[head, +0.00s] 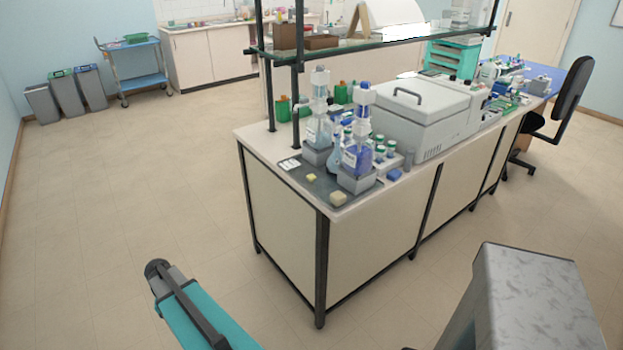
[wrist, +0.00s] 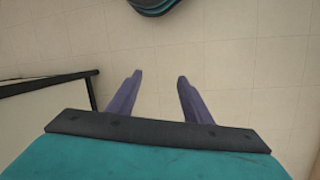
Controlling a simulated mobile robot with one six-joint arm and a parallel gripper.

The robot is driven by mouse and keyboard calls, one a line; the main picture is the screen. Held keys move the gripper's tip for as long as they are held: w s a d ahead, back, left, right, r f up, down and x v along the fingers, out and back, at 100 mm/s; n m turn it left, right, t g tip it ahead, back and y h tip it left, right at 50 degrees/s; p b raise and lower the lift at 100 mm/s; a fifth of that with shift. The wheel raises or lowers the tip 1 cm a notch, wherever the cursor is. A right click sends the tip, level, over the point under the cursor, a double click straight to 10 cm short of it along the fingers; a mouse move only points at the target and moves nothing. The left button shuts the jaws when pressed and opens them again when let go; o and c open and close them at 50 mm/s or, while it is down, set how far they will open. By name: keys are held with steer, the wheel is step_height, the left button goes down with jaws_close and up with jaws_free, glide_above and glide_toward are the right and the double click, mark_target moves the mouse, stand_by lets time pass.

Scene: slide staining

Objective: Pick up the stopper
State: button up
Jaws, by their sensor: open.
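I cannot make out for certain which thing is the stopper. Small items lie on the dark mat at the near end of the lab bench: a small yellow piece (head: 311,177) and a pale yellow block (head: 338,198) near the front corner. A small blue item (head: 394,174) lies further right on the bench top. My gripper (wrist: 160,77) shows in the wrist view, its two fingers apart with nothing between them, above bare floor. In the head view my arm is at the bottom, well short of the bench, and the gripper's fingers are not seen.
The bench (head: 284,209) carries two tall dispenser bottles (head: 318,125) (head: 358,150), several small capped bottles, a grey lidded machine (head: 424,112) and a shelf (head: 375,41) overhead. A bench edge shows left in the wrist view (wrist: 45,118). The floor (head: 130,215) left of the bench is clear.

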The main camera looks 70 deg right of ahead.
steer(key=d+r+m, duration=0.3)
steer(key=d+r, duration=0.3)
steer(key=d, duration=0.4)
steer(key=s+d+r+m+t+h, duration=0.1)
steer(key=d+r+m, duration=0.1)
steer(key=d+r, duration=0.6)
steer(key=d+r+m, duration=0.3)
steer(key=d+r, duration=0.2)
steer(key=d, duration=0.6)
steer(key=s+d+r+m+h, duration=0.1)
steer(key=s+d+r+m, duration=0.2)
steer(key=s+d+r, duration=0.5)
steer(key=s+d+r+m, duration=0.4)
steer(key=s+d+r, duration=0.5)
steer(key=d+r, duration=0.4)
step_height(320, 180, up, 3)
steer(key=shift+s+r+h, duration=0.15)
steer(key=shift+s+h, duration=0.15)
steer(key=shift+h, duration=0.1)
steer(key=p, duration=0.2)
glide_above(311, 179)
steer(key=w, duration=0.2)
steer(key=shift+s+f, duration=0.15)
steer(key=shift+f, duration=1.95)
steer(key=shift+s+f, duration=0.1)
steer(key=shift+f, duration=2)
steer(key=shift+p, duration=0.3)
